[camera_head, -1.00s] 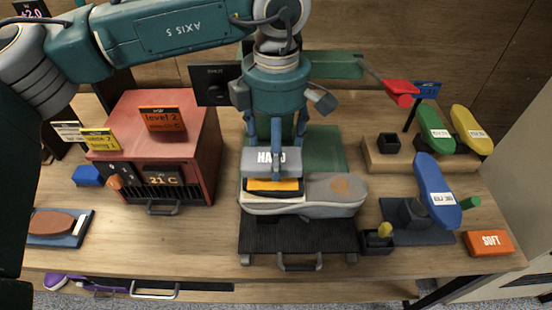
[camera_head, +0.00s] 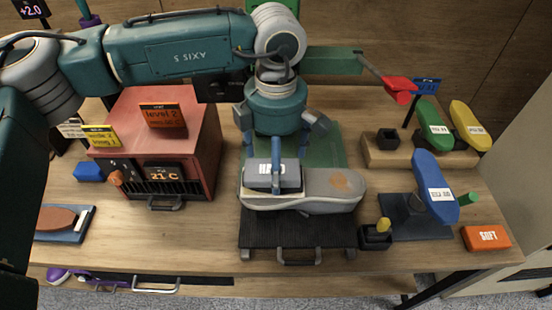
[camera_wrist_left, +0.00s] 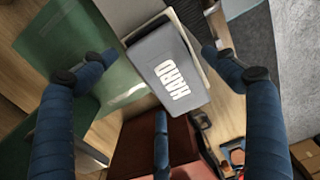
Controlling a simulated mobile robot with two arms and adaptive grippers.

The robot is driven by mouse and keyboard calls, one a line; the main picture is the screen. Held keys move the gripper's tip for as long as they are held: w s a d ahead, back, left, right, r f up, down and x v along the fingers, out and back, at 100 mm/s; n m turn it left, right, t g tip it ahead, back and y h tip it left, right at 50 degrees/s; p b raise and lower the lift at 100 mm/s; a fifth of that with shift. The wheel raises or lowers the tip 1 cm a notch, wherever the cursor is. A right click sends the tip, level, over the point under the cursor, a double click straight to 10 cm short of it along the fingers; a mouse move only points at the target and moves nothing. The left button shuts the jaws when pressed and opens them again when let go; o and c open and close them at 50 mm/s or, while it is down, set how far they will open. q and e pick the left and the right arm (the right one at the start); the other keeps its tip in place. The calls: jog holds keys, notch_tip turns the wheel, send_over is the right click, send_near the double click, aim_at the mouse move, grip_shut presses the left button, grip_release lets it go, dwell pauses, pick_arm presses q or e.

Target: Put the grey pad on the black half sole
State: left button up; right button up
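The grey pad (camera_head: 259,180), labelled HARD, lies label up over the left part of the grey shoe (camera_head: 325,186). A pale sheet or block (camera_head: 247,197) shows under its edge. A thin dark edge under the pad's front may be the black half sole, which is otherwise hidden. My left gripper (camera_head: 276,172) is directly above the pad with its fingers spread. In the left wrist view the pad (camera_wrist_left: 165,62) is between the fingers (camera_wrist_left: 160,55), with gaps to the two side fingertips. My right gripper is not in view.
The shoe is on a black ribbed tray (camera_head: 300,234). A red heater box (camera_head: 185,130) stands left. An orange SOFT pad (camera_head: 486,238), a blue form on a stand (camera_head: 433,180) and green and yellow forms (camera_head: 468,125) stand right. The table front is mostly clear.

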pick_arm(q)
jog(key=shift+r, duration=0.1)
jog(key=shift+r+p, duration=0.25)
jog(key=shift+p, duration=0.1)
jog(key=shift+r+b, duration=0.35)
jog(key=shift+b, duration=0.05)
notch_tip(320, 180, up, 11)
jog(key=b, duration=0.2)
